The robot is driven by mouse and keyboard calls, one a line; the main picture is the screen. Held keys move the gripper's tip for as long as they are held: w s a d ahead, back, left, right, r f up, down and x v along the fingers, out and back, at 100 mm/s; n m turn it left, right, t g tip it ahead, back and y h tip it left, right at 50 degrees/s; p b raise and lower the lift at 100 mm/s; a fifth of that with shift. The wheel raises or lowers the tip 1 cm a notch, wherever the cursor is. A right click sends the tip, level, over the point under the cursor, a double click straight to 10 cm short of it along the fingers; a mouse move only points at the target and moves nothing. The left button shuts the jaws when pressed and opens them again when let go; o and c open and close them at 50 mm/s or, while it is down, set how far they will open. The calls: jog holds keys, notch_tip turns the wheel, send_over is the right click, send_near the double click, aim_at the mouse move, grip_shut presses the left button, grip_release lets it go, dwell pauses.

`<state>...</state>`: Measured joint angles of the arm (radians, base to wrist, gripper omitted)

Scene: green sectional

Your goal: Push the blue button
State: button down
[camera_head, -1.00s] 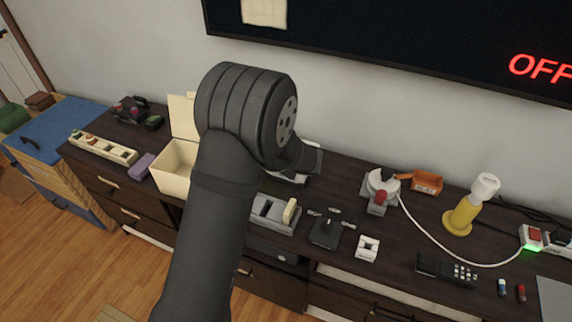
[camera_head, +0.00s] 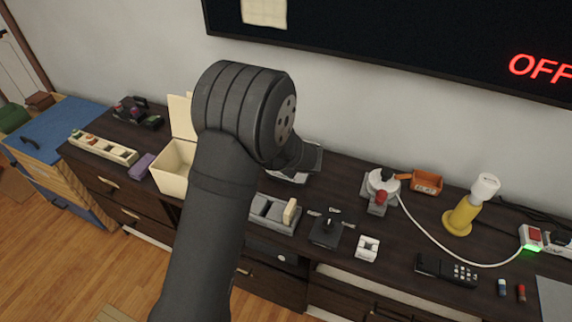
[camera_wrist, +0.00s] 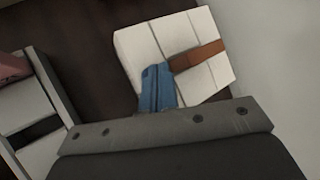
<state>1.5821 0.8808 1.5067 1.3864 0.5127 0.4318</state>
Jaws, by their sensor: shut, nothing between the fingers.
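In the head view my arm hides the gripper and the blue piece; part of a pale device (camera_head: 288,178) shows under the wrist.
In the wrist view a white slotted object (camera_wrist: 25,110) stands at left. The wall rises behind.

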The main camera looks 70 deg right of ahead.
jog(key=shift+r, duration=3.05)
jog(key=shift+f, duration=0.15)
